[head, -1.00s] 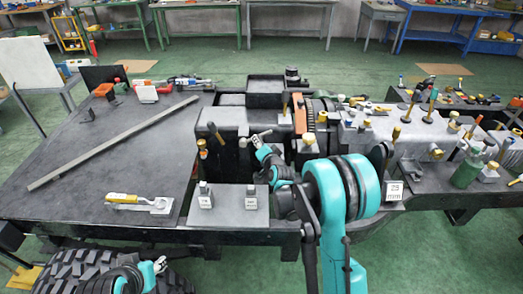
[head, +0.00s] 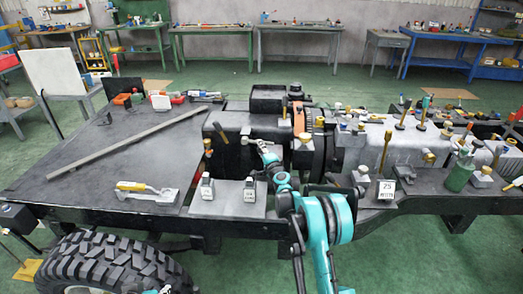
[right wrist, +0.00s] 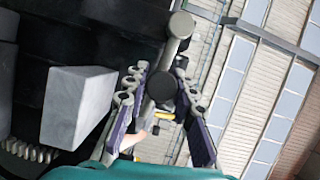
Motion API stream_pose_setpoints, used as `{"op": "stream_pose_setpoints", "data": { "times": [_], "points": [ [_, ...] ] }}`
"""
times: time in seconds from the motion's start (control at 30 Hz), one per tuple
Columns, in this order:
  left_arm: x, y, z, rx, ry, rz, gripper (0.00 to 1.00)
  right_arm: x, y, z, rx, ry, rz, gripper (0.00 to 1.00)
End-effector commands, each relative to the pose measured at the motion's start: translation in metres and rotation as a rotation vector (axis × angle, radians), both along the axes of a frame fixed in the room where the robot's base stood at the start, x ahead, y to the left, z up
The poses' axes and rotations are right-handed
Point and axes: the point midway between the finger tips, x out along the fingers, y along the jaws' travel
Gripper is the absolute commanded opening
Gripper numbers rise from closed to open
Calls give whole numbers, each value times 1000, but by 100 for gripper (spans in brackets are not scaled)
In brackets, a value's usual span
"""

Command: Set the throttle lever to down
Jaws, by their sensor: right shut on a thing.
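My right gripper (head: 262,148) reaches in over the dark chassis, beside the grey block with the small black-knobbed lever (head: 219,130). In the right wrist view, my right gripper (right wrist: 162,112) is shut on a dark, round-ended lever (right wrist: 162,86), which stands between its purple-sided fingers. A grey rod with a round end (right wrist: 180,25) rises behind it. In the head view the held lever is mostly hidden by the gripper, and its angle is hard to tell. Only scraps of my left gripper (head: 152,291) show at the bottom edge; its jaws are cut off.
Two small labelled blocks (head: 228,197) stand on a grey plate just in front of the right gripper. A card marked 75 (head: 386,189) is to the right. A long bar (head: 130,143) and a yellow-handled tool (head: 146,189) lie on the flat deck. A pale block (right wrist: 76,105) is close beside the gripper.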

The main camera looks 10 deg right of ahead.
Motion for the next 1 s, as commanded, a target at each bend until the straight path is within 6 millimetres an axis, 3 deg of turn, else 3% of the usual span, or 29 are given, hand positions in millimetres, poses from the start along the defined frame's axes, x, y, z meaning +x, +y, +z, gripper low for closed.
{"op": "stream_pose_setpoints", "data": {
  "times": [0.43, 0.47, 0.53, 0.87, 1.0],
  "points": [
    [0, 0, -1, 0, 0, 0, 40, 0, 0, -1, 8, -3, 0, 0],
    [0, 0, -1, 0, 0, 0, 40, 0, 0, -1, 8, -3, 0, 30],
    [0, 0, -1, 0, 0, 0, 40, 0, 0, -1, 8, -3, 0, 46],
    [0, 0, -1, 0, 0, 0, 40, -2, 0, -1, 9, -3, 0, 46],
    [0, 0, -1, 0, 0, 0, 40, -17, -2, 0, 9, -3, -1, 46]
  ]
}}
